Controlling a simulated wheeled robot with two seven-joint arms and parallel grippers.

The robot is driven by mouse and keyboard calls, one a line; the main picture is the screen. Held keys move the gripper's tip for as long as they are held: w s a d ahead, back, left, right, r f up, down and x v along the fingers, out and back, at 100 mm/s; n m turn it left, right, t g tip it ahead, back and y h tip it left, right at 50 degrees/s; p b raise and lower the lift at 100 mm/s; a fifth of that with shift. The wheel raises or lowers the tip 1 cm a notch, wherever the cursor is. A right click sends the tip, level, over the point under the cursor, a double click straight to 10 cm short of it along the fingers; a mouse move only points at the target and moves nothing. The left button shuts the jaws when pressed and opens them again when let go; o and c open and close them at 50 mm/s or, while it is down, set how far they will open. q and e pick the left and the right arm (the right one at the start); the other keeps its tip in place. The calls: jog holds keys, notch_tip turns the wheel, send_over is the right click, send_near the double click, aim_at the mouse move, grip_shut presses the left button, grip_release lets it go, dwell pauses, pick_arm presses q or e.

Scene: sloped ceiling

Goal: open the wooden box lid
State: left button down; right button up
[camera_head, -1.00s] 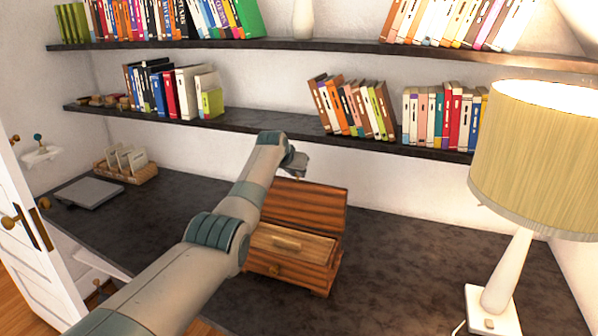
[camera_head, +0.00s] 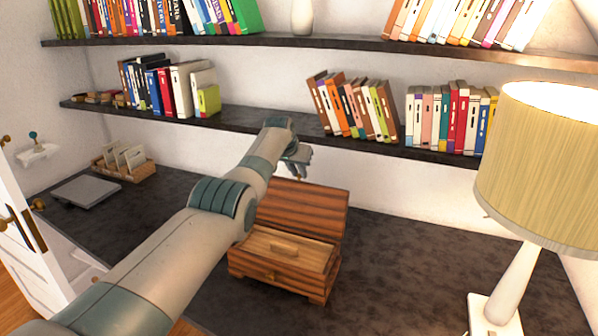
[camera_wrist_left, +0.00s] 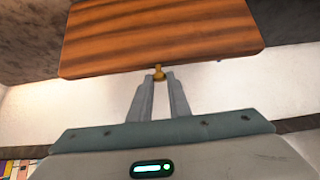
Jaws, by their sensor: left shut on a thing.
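The wooden box (camera_head: 290,277) with dark and light stripes stands on the dark desk. Its lid (camera_head: 300,208) is raised and stands up at the back of the box. My left gripper (camera_head: 298,160) is at the upper edge of the lid, partly hidden by my own arm. In the left wrist view its fingers (camera_wrist_left: 158,80) are closed around a small brass knob (camera_wrist_left: 158,70) at the edge of the striped lid panel (camera_wrist_left: 160,38). My right gripper is not in view.
A shelf with books (camera_head: 240,118) runs close above and behind my gripper. A lamp (camera_head: 505,265) stands at the right. A grey flat object (camera_head: 87,191) and a card holder (camera_head: 125,170) lie at the left. The desk (camera_head: 400,270) right of the box is clear.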

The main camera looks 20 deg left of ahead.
pick_arm(q)
jog(key=c, duration=1.7)
grip_release()
jog(key=shift+s+a+f, duration=0.1)
jog(key=shift+s+f, duration=0.05)
jog(key=shift+f, duration=0.15)
jog(key=shift+o, duration=0.2)
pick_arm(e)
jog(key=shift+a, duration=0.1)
pick_arm(q)
jog(key=shift+r, duration=0.2)
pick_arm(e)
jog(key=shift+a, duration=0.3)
pick_arm(q)
jog(key=shift+r, duration=0.1)
